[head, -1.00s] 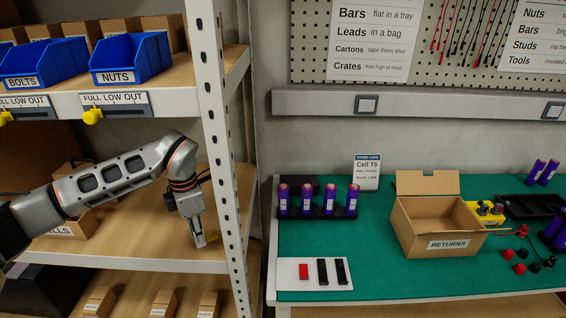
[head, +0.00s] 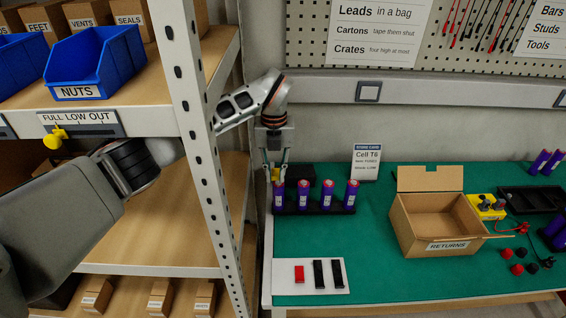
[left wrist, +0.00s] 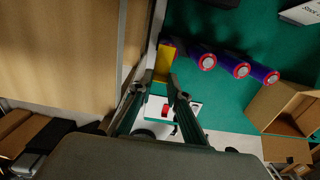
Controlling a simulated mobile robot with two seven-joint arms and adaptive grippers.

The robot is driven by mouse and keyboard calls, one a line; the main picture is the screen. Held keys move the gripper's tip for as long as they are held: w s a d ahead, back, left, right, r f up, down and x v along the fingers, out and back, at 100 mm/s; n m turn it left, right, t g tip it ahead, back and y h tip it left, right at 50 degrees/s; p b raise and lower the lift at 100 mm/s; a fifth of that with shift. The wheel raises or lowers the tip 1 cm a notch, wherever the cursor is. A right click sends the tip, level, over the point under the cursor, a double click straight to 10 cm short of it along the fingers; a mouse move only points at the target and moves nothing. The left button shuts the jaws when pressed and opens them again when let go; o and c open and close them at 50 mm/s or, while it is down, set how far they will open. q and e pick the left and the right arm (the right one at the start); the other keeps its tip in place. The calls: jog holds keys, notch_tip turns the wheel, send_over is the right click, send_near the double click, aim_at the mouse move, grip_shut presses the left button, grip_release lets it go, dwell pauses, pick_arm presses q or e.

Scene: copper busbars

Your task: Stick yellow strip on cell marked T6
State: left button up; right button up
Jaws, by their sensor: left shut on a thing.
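My left gripper (head: 275,172) is shut on a yellow strip (left wrist: 164,63), held upright between its fingertips. In the head view the gripper hangs above the back left corner of the green bench, just over the leftmost of several purple cells (head: 303,196) with red tops. The cells stand upright in a black holder (head: 318,210). In the left wrist view the strip partly covers the leftmost cell; I cannot tell whether they touch. The cell labels are too small to read. My right gripper is not in view.
A returns carton (head: 432,228) sits open at mid bench. A white plate (head: 285,283) with one red and two black pieces lies in front. The green bench top (head: 360,240) between is clear.

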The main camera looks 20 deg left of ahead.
aim_at(278, 179)
pick_arm(q)
jog(key=f+b, duration=0.2)
jog(key=w+f, duration=0.1)
jog(key=shift+d+b, duration=0.3)
jog(key=shift+b, duration=0.1)
jog(key=shift+d+f, duration=0.1)
jog(key=shift+f, duration=0.05)
jog(key=shift+s+f, duration=0.15)
jog(key=shift+f, duration=0.2)
dwell(2.0)
jog(key=o, duration=0.7)
jog(key=shift+r, duration=0.1)
